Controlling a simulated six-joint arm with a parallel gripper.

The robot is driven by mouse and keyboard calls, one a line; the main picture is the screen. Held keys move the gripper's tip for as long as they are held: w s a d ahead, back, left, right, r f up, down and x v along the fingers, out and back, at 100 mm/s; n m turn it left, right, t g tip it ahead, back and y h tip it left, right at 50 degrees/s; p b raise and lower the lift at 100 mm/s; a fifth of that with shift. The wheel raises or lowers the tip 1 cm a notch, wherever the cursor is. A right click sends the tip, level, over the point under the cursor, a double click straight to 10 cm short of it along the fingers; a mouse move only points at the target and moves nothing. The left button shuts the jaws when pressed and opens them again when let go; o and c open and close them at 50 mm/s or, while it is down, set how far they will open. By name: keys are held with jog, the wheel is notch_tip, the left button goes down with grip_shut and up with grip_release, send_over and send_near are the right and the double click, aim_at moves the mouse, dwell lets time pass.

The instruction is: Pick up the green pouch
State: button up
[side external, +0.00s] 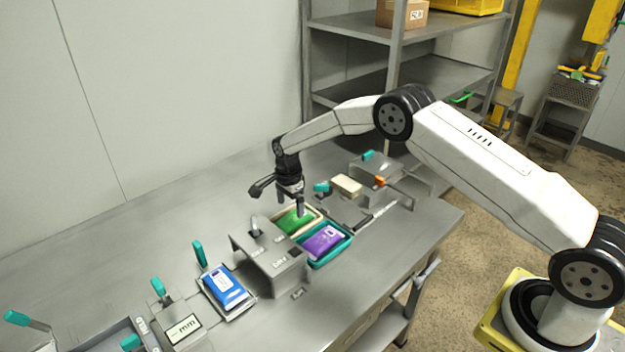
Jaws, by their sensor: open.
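The green pouch (293,222) lies flat in a cream tray (318,214) near the middle of the table. My gripper (291,207) is right above it, pointing down, with its fingers apart. One finger hides part of the pouch's right side. I cannot tell from this view whether the fingertips touch the pouch.
A purple pouch (324,241) lies in a teal tray (345,236) just in front. A grey metal fixture (272,262) stands close on the left. A blue pouch (224,287) lies on a plate further left. A beige block (346,185) and metal fixtures stand behind right.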

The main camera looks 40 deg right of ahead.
aim_at(292, 218)
jog(key=shift+f, duration=0.2)
jog(key=shift+d+f, duration=0.1)
jog(key=shift+f, duration=2.35)
jog(key=c, duration=1)
jog(key=shift+r, duration=0.1)
